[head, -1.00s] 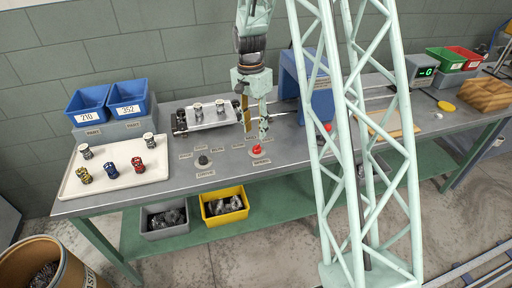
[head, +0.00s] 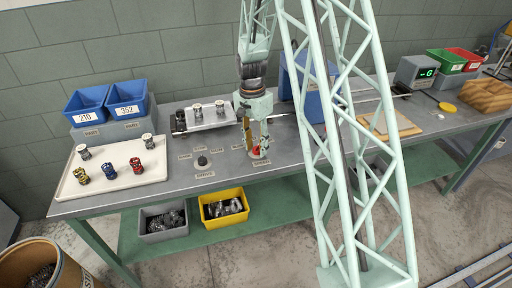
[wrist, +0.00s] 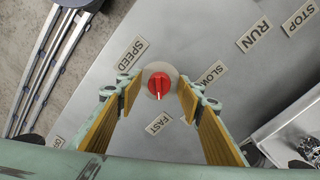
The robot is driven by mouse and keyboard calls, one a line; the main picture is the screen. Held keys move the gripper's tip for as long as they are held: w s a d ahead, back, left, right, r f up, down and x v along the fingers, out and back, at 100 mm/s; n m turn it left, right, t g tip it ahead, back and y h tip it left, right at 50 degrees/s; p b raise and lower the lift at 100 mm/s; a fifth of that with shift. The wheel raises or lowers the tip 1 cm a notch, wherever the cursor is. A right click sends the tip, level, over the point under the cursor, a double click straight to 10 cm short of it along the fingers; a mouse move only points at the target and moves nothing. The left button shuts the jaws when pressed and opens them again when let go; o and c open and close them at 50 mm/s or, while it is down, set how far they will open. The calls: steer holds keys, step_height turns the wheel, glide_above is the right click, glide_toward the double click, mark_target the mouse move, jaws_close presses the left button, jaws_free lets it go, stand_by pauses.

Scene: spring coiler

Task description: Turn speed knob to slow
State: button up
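The red speed knob (wrist: 158,84) sits on a pale round base on the bench top, with its white pointer line toward the bottom of the wrist view, near the FAST label (wrist: 158,124). The SLOW label (wrist: 213,74) lies to its right and the SPEED label (wrist: 133,53) to its upper left. My gripper (wrist: 157,90) is open, its yellow-padded fingers on either side of the knob with gaps showing. In the head view my gripper (head: 255,153) points down over the red knob (head: 258,150), which its fingers partly hide.
A black knob (head: 202,161) with labels around it stands to the left. A cart with cylinders (head: 208,116) is behind. A white tray (head: 70,187) of springs lies far left, and a blue housing (head: 312,103) stands to the right.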

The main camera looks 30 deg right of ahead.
steer(key=c, duration=0.8)
steer(key=shift+c, duration=0.2)
steer(key=shift+n, duration=0.5)
steer(key=n, duration=0.3)
steer(key=shift+s+p, duration=0.1)
steer(key=shift+p, duration=0.3)
steer(key=n, duration=0.4)
steer(key=shift+r+h+p, duration=0.1)
steer(key=shift+h+p, duration=0.2)
steer(key=shift+p, duration=0.1)
steer(key=n+p, duration=0.1)
steer(key=n, duration=0.4)
steer(key=shift+s+d+n+t+p, duration=0.1)
steer(key=shift+n+t+p, duration=0.2)
steer(key=shift+n+t, duration=0.1)
steer(key=shift+n+p, duration=0.75)
steer(key=shift+n, duration=1.25)
